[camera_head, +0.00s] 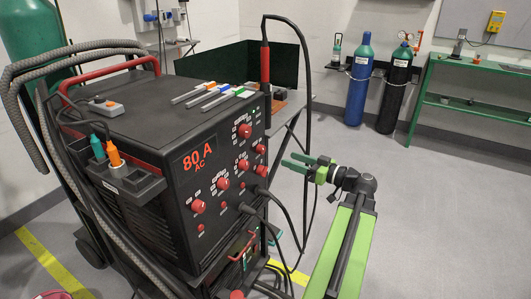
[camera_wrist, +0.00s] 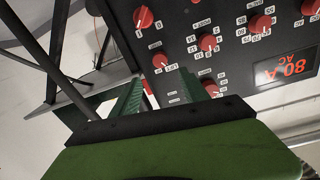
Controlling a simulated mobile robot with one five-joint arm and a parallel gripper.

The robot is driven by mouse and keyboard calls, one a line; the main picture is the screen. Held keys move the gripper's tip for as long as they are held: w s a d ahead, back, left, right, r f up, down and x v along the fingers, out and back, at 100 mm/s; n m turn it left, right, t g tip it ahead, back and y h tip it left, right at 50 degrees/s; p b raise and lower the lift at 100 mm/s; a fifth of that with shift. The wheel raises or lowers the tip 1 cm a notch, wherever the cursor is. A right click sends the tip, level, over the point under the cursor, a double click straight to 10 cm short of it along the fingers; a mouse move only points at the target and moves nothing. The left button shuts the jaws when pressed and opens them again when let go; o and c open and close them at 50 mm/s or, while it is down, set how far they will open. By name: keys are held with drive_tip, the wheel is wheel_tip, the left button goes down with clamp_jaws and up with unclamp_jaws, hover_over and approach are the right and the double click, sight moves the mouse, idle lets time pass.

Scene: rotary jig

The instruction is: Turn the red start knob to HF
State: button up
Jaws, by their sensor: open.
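The welding machine (camera_head: 150,225) has a dark front panel with several red knobs. The small red knob at the panel's upper right (camera_head: 260,148) seems to be the start knob; it also shows in the wrist view (camera_wrist: 160,61), upside down, with small labels beside it. One label looks like LIFT; I cannot clearly read HF or the pointer's setting. My gripper (camera_head: 298,162) is open and empty, to the right of the panel and apart from the knobs. In the wrist view its green fingers (camera_wrist: 166,92) point toward the panel, with this knob just beyond the gap.
Other red knobs (camera_head: 243,166) sit close around it. A black cable and red-handled torch (camera_head: 265,65) hang by the panel's right side. A workbench (camera_head: 292,105) stands behind. Gas cylinders (camera_head: 359,85) are at the back wall. The floor to the right is clear.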

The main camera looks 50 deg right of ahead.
sight(264, 150)
drive_tip(key=w, duration=0.3)
drive_tip(key=w+a, duration=0.1)
drive_tip(key=w, duration=0.3)
drive_tip(key=w+a, duration=0.1)
drive_tip(key=w, duration=0.2)
drive_tip(key=shift+w, duration=0.25)
clamp_jaws()
